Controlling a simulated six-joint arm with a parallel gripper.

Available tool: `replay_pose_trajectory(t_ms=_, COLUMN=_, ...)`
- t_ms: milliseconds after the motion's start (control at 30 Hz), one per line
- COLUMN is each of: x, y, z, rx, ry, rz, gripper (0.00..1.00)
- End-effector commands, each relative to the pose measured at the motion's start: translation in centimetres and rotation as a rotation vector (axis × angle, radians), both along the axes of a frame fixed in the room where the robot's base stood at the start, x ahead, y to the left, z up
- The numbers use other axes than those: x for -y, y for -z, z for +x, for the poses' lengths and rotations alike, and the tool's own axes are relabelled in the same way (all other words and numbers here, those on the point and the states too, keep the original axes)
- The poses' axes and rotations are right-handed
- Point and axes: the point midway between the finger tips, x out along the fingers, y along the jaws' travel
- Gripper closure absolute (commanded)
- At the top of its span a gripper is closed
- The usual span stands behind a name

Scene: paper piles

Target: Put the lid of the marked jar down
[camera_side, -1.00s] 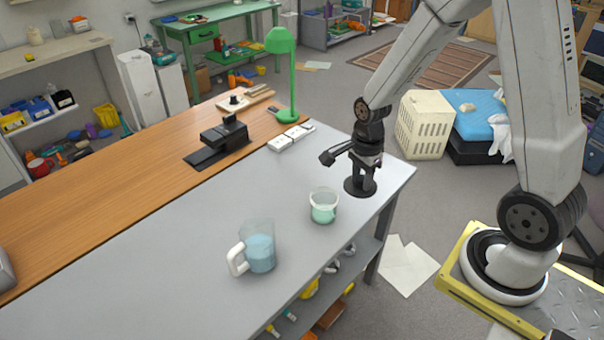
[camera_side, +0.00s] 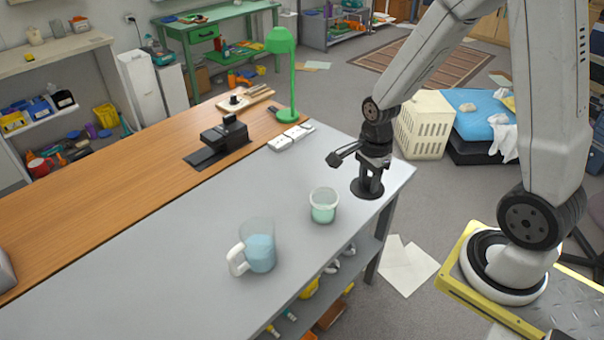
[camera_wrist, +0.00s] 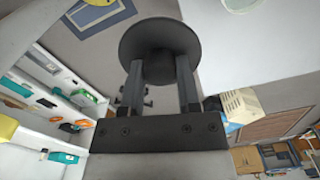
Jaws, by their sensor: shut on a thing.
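My gripper (camera_side: 371,176) is shut on the knob of a dark round lid (camera_side: 367,188), which it holds roughly level at the right end of the grey table. In the wrist view the lid (camera_wrist: 150,38) is a dark disc between my fingers (camera_wrist: 162,82). I cannot tell whether the lid touches the tabletop. A small clear jar (camera_side: 323,206) with pale green contents stands uncovered to the left of the lid. Its rim shows partly at the top of the wrist view (camera_wrist: 240,4). I see no clear mark on the jar.
A clear jug (camera_side: 258,247) with a white handle and blue contents stands further left on the grey table (camera_side: 180,260). A green lamp (camera_side: 291,80), white blocks (camera_side: 291,137) and a black device (camera_side: 222,140) are behind. The table's right edge is close to the lid.

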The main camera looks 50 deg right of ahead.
Motion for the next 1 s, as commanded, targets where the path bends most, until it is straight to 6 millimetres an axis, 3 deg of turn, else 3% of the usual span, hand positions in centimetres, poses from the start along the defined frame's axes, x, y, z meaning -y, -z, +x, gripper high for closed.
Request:
replay_pose_trajectory(t_ms=267, x=1.7, y=1.0, z=0.5, rx=-0.002, ry=0.005, rz=0.001, gripper=1.0)
replay_pose_trajectory(t_ms=700, x=9.1, y=5.8, z=1.3, rx=-0.002, ry=0.006, rz=0.001, gripper=1.0)
replay_pose_trajectory(t_ms=1000, x=11.7, y=7.6, z=1.0, rx=0.001, ry=0.001, rz=0.0, gripper=1.0)
